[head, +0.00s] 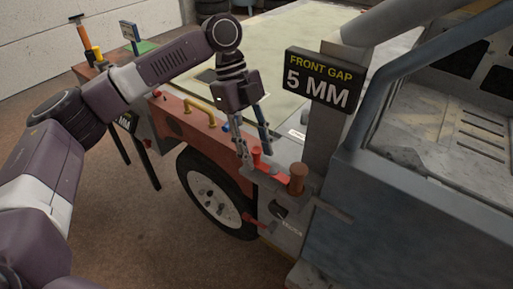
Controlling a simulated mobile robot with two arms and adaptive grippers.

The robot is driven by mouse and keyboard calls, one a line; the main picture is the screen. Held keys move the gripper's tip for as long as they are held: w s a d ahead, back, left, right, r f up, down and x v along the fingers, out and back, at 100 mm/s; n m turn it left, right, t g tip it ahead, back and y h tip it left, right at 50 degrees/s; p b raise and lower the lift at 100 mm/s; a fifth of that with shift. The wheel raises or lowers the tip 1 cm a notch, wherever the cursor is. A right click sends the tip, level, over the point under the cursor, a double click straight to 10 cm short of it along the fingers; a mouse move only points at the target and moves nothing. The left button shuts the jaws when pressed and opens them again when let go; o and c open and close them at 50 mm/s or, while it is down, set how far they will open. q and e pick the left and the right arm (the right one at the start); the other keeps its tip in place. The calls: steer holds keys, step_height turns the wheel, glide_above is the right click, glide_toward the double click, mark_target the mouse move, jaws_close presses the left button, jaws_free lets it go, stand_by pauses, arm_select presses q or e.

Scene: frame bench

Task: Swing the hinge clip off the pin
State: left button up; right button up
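A red clip-like bar (272,176) lies on the corner of the red-brown frame rail, with an upright red knob (257,157) at its left end. A copper-brown cylinder (297,178), which looks like the pin, stands upright at its right end. I cannot tell how the bar meets the cylinder. My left gripper (255,153) points down over the knob, its two fingers apart. The knob shows between the fingertips, and I cannot tell whether they touch it. My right gripper is not in view.
A grey post with a "FRONT GAP 5 MM" sign (318,79) stands right of the gripper. The blue-grey vehicle body (400,210) fills the right. A yellow handle (200,109) sits on the rail, above a wheel (213,196). A tool stand (100,62) is at the back left.

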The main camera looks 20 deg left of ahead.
arm_select(q)
steer(key=c, duration=0.6)
jaws_close()
steer(key=shift+s+a+r+n+p, duration=0.15)
steer(key=shift+s+n+p, duration=0.2)
steer(key=shift+p, duration=0.45)
steer(key=shift+s+d+n+t+y+p, duration=0.3)
steer(key=shift+s+n+t+p, duration=0.6)
steer(key=shift+n+p, duration=1.9)
steer(key=shift+s+d+n+t+y+p, duration=0.1)
steer(key=shift+s+d+n+t+p, duration=0.65)
steer(key=shift+n+p, duration=2)
steer(key=shift+s+d+n+t+y+p, duration=0.2)
steer(key=shift+s+n+t+p, duration=0.9)
steer(key=shift+n+p, duration=1.7)
arm_select(e)
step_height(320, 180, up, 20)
steer(key=p, duration=0.1)
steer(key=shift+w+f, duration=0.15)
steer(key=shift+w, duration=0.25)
arm_select(q)
steer(key=shift+w+m, duration=0.15)
steer(key=shift+m, duration=0.45)
steer(key=o, duration=0.6)
jaws_free()
